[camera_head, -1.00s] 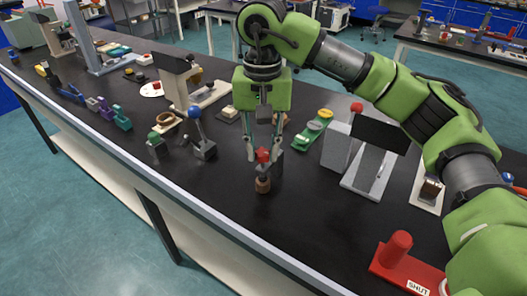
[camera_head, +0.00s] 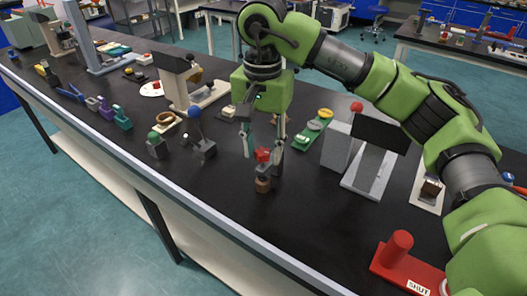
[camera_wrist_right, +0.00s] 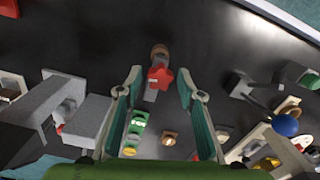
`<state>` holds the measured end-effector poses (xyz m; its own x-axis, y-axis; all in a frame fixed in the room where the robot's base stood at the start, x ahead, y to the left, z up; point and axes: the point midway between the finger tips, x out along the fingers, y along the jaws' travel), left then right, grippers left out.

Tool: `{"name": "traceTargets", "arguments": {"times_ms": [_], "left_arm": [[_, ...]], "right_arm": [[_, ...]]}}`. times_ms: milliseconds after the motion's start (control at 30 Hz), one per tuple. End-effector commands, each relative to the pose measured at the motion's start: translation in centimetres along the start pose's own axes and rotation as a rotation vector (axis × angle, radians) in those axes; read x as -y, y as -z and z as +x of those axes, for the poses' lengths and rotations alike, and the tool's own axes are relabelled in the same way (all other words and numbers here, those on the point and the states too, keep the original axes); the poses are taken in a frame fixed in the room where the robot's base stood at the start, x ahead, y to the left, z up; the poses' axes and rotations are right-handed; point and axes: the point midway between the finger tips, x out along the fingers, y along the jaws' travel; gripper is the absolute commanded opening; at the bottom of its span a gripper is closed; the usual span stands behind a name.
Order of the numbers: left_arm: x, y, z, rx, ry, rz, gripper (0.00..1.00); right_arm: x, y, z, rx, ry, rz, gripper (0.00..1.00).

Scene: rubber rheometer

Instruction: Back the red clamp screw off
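The red clamp screw (camera_head: 262,155) has a star-shaped knob and sits on a small grey clamp on the black bench. It also shows in the wrist view (camera_wrist_right: 160,75). A brown cylindrical piece (camera_head: 263,185) is at the clamp's near side; it also shows in the wrist view (camera_wrist_right: 160,50). My right gripper (camera_head: 264,148) points down over the screw. Its fingers are open, one on each side of the red knob. In the wrist view my right gripper (camera_wrist_right: 160,84) shows gaps between both fingertips and the knob. My left gripper is in neither view.
A blue-ball lever (camera_head: 195,112) and a green-knobbed block (camera_head: 155,146) stand to the left. A green strip with round pieces (camera_head: 313,132) and a grey machine with a dark panel (camera_head: 380,135) are to the right. A red SHUT block (camera_head: 402,262) is nearer, at right. The bench's front edge (camera_head: 200,228) runs close by.

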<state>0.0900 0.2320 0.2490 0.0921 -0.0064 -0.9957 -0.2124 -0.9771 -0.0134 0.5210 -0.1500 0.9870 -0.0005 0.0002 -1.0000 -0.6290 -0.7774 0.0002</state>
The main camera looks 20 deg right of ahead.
Motion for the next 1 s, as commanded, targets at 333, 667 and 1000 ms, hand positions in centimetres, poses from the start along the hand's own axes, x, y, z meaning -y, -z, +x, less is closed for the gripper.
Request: {"name": "traceTargets", "arguments": {"times_ms": [333,667,1000], "left_arm": [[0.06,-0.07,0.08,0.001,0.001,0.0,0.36],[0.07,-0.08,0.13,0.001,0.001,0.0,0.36],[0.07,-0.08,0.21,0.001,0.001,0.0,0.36]], "right_arm": [[-0.06,0.0,0.0,0.0,0.0,0.249,0.35],[-0.1,-0.01,-0.01,0.0,0.0,0.498,0.35],[-0.16,-0.05,-0.01,0.0,0.0,0.841,0.35]]}}
